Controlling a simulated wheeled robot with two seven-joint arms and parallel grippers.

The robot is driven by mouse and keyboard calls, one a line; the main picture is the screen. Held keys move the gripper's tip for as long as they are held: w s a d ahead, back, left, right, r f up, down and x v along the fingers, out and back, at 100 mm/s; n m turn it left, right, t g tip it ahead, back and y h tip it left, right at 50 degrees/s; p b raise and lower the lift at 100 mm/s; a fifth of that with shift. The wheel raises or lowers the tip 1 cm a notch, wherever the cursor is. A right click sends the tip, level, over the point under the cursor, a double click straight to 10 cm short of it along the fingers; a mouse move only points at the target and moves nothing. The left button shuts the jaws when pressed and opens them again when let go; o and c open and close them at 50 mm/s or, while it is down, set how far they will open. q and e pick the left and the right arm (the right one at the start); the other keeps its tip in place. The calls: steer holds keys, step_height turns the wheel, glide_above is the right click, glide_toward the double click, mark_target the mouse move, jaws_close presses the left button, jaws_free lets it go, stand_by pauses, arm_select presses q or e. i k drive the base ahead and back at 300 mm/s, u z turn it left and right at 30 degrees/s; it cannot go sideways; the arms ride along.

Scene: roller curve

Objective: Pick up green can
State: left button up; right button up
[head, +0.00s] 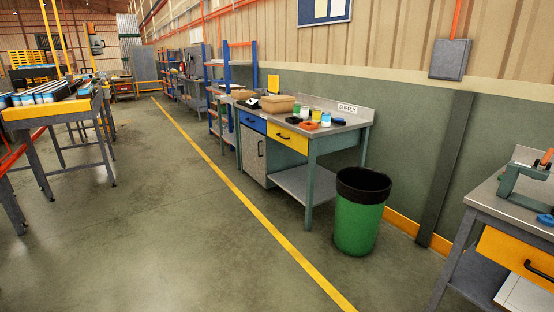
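A small green can (297,108) stands upright on the far bench's top, beside a white can (304,112), a yellow can (316,115) and a blue-and-white can (326,119). It is small in the head view, and its details are hard to make out. A large green bin (357,226) with a black liner stands on the floor by the near end of that bench. Neither of my grippers shows in the head view.
The grey supply bench (340,137) stands along the right wall. It also bears cardboard boxes (278,104) and orange items (307,126). A second workbench (500,203) is at right. A roller conveyor (52,108) is at left. The floor between is clear, with a yellow line (262,218).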

mark_target(296, 111)
steer(key=i, duration=4.05)
